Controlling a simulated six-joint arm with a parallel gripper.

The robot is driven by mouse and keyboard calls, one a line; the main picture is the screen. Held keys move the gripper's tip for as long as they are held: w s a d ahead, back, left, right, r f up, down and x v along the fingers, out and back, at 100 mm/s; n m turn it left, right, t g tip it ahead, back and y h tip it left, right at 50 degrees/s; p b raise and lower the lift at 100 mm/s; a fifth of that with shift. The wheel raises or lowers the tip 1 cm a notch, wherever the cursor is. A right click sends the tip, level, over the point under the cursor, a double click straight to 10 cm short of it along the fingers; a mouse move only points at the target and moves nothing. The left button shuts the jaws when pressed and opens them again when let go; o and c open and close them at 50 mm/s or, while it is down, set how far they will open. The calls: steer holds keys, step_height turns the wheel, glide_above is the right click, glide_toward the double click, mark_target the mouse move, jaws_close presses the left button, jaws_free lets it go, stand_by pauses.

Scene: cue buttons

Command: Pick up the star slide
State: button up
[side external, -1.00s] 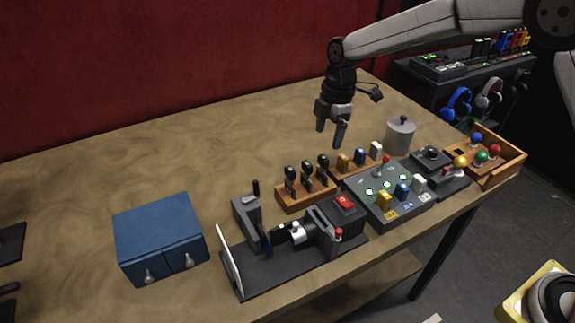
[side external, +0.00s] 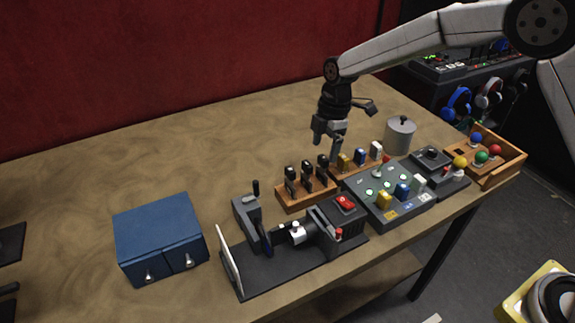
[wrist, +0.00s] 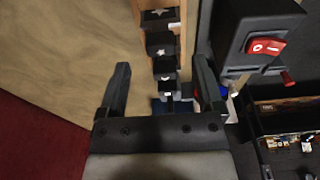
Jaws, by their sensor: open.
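Several dark slides stand upright in a wooden rack (side external: 306,195) in the side external view, to the left of the cue button box. In the wrist view a slide with a white star mark (wrist: 158,15) is at the top of the row. A second dark slide (wrist: 160,44) below it also has a white mark, which I cannot read surely. A third slide (wrist: 167,75) lies between my fingers in the picture. My gripper (side external: 327,143) is open and empty above and behind the rack. In the wrist view my gripper (wrist: 163,68) spans the row's near end.
A grey button box (side external: 388,200) stands right of the rack. A dark viewer (side external: 290,250) with a red switch is in front. Another rack with coloured tops (side external: 360,158) and a grey canister (side external: 400,137) are close by. A blue drawer box (side external: 160,238) stands left. The table behind is clear.

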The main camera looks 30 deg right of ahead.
mark_target(324, 157)
steer(key=shift+a+f, duration=0.15)
steer(key=shift+f, duration=1.95)
jaws_close()
steer(key=shift+r, duration=0.15)
steer(key=shift+r, duration=0.95)
steer(key=s+d+r, duration=0.2)
steer(key=s+r, duration=0.9)
steer(key=s, duration=0.3)
steer(key=shift+d, duration=0.25)
